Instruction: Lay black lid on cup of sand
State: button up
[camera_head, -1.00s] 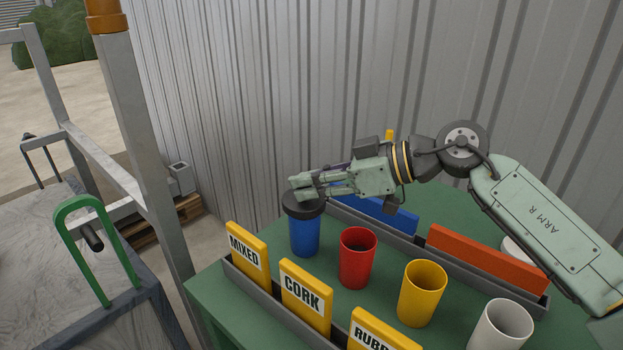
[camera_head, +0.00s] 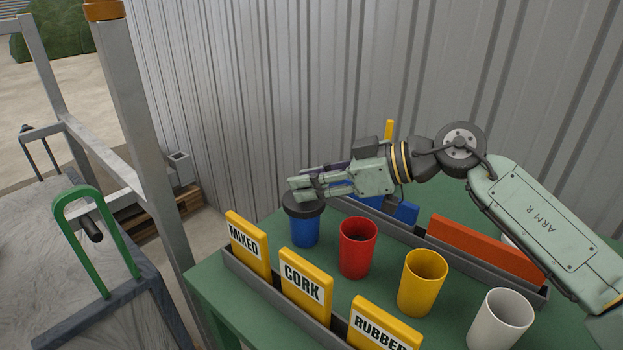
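The black lid (camera_head: 304,211) is a dark round disc over the mouth of the blue cup (camera_head: 305,233). It hides the cup's rim and whatever is inside, so I cannot see the sand. The cup stands upright at the left end of the row on the green table. My gripper (camera_head: 297,190) reaches in from the right, its fingers close together at the top of the lid, and it holds the lid. I cannot tell whether the lid rests on the rim or is slightly above it.
A red cup (camera_head: 357,258), a yellow cup (camera_head: 420,292) and a white cup (camera_head: 497,327) stand to the right. Yellow label plates (camera_head: 305,293) line the front tray. Blue and orange plates (camera_head: 482,248) stand behind. A corrugated wall (camera_head: 270,90) closes the back.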

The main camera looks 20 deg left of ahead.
jog(key=shift+o, duration=0.8)
jog(key=shift+r+p, duration=0.35)
jog(key=shift+r, duration=0.1)
jog(key=shift+d+r, duration=0.2)
jog(key=shift+r, duration=0.1)
jog(key=b+v, duration=0.2)
jog(key=v, duration=0.9)
jog(key=shift+d+b, duration=0.3)
jog(key=shift+s, duration=0.1)
